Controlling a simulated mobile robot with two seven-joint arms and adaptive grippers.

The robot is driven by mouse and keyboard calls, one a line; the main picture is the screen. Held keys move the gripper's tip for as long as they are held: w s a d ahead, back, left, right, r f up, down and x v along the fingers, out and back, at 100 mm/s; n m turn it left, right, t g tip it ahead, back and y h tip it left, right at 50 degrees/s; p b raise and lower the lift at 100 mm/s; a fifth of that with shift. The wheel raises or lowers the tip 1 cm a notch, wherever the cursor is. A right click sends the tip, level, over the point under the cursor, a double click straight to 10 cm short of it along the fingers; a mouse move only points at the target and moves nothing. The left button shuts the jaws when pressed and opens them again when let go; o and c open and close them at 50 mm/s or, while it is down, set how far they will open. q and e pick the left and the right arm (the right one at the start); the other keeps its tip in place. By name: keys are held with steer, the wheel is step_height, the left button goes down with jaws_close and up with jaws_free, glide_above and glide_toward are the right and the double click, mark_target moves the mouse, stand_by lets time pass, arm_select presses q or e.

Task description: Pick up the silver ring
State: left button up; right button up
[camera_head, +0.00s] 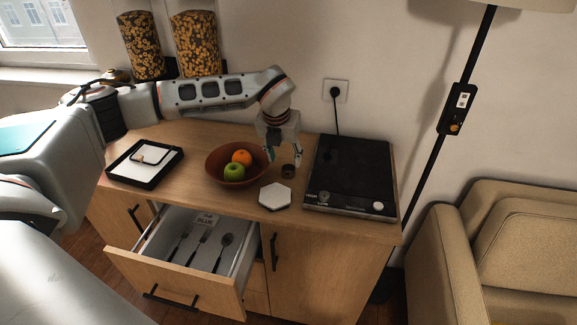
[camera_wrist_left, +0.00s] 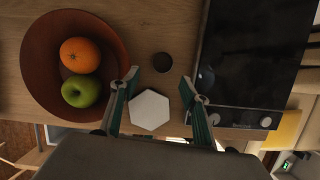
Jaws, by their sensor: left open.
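My left gripper (camera_head: 284,156) points down above the counter, open and empty. My right gripper is not in view.
A brown bowl (camera_head: 213,165) with an orange and a green apple is left of the gripper. A white hexagonal coaster (camera_head: 275,196) lies in front. The black cooktop (camera_head: 350,170) is right. A drawer (camera_head: 185,271) with cutlery is open below. A black tray (camera_head: 117,173) sits left.

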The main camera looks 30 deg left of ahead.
mark_target(288, 167)
arm_select(q)
steer(key=shift+w+d+f, duration=0.1)
steer(key=shift+f, duration=0.75)
steer(key=shift+w+p+x, duration=0.25)
steer(key=shift+x, duration=1.1)
steer(key=shift+w+p+x, duration=0.25)
steer(key=shift+x, duration=1.15)
steer(key=shift+r, duration=0.25)
steer(key=c, duration=1)
